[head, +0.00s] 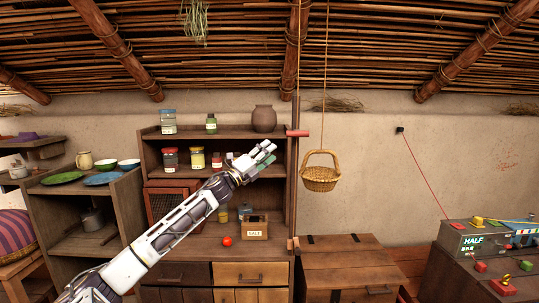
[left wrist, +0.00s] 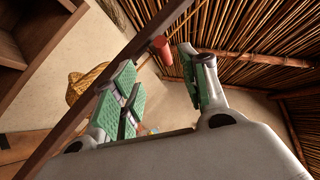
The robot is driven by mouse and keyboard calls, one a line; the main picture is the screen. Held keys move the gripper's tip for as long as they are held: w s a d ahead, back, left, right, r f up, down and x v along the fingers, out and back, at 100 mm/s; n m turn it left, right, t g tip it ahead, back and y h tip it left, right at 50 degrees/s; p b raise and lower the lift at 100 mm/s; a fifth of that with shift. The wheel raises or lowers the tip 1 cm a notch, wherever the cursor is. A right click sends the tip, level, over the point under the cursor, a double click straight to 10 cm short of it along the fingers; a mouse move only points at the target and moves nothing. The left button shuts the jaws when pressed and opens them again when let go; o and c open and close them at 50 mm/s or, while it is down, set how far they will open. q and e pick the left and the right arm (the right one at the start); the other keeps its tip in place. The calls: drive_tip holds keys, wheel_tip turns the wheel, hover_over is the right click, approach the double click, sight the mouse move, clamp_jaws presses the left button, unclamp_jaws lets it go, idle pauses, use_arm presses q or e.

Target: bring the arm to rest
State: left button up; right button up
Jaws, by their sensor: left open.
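My left arm comes in from the lower left in the head view and reaches up in front of the wooden cupboard. Its gripper (head: 262,157) is raised at the height of the cupboard's middle shelf. In the left wrist view the fingers of the gripper (left wrist: 165,90) stand apart with green pads, and nothing is between them. A red peg (head: 297,133) on the wooden post is just right of and above the gripper; it also shows beyond the fingers in the left wrist view (left wrist: 161,48). My right gripper is not in view.
A wicker basket (head: 320,178) hangs on a rope right of the post. Jars, a clay pot (head: 264,119), a tomato (head: 227,241) and a salt box (head: 255,230) stand on the cupboard (head: 217,138). A wooden chest (head: 347,262) is below the basket. A grey box (head: 475,242) stands at right.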

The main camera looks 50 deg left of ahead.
use_arm(q)
drive_tip(key=shift+n, duration=0.4)
